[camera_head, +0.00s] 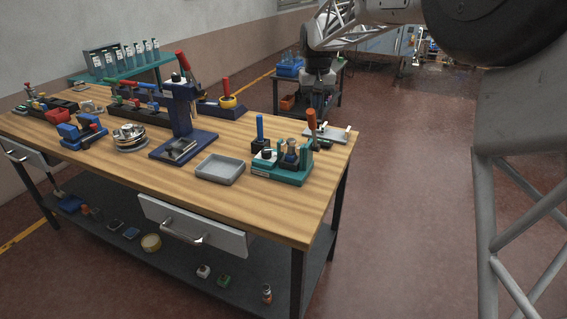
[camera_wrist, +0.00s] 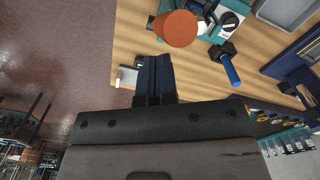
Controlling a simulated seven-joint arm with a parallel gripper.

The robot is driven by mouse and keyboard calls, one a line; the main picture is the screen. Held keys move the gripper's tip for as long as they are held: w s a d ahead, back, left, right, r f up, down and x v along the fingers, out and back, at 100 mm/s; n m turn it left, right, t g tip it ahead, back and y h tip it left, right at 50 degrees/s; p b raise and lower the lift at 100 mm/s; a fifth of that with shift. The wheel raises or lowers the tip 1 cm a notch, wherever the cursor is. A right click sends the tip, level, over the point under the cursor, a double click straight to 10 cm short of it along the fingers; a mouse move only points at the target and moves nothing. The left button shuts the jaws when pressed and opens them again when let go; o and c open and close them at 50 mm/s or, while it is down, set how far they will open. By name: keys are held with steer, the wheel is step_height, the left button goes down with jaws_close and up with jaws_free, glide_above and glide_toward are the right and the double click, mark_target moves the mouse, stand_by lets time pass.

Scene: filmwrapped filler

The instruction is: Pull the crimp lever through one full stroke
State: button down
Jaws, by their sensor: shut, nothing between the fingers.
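An upright lever with an orange-brown grip (camera_head: 312,121) rises at the right end of a teal-based bench device (camera_head: 291,178); I take it to be the crimp lever. In the wrist view the grip's round end (camera_wrist: 178,28) is seen end-on, just beyond and slightly right of my fingertips. My gripper (camera_wrist: 154,58) is shut and empty, its two dark fingers side by side, with no clear contact with the lever. In the head view my gripper (camera_head: 320,98) hangs above the bench's far right corner, near the lever, its tips hard to make out.
A blue-handled tool (camera_head: 260,131) stands left of the lever, and an empty grey tray (camera_head: 220,169) lies nearer the front. A blue press (camera_head: 181,112) with a red handle stands mid-bench. A small grey plate (camera_head: 332,131) lies at the right bench edge, with open floor beyond.

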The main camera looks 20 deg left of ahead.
steer(key=shift+r, duration=1.65)
steer(key=shift+d, duration=0.1)
steer(key=shift+s+d+r, duration=0.1)
steer(key=shift+d, duration=0.15)
steer(key=s+d+r+m, duration=0.1)
steer(key=s+d, duration=0.5)
steer(key=d, duration=0.4)
steer(key=s+d+r+m+t, duration=0.1)
steer(key=s+d, duration=0.6)
steer(key=d, duration=0.2)
steer(key=s+d+r+m, duration=0.1)
steer(key=s+d, duration=0.5)
steer(key=d, duration=0.4)
steer(key=s+d+f+m, duration=0.1)
steer(key=s+d+f, duration=0.2)
steer(key=s, duration=0.6)
steer(key=s+d+f+m+t, duration=0.1)
steer(key=s+d+f, duration=0.3)
steer(key=s+d, duration=0.3)
steer(key=s+d+f+m, duration=0.1)
steer(key=s+d+f, duration=0.3)
steer(key=s, duration=0.6)
steer(key=shift+s+d+f+t, duration=0.2)
steer(key=shift+s+d+t, duration=0.1)
steer(key=shift+s+d, duration=0.15)
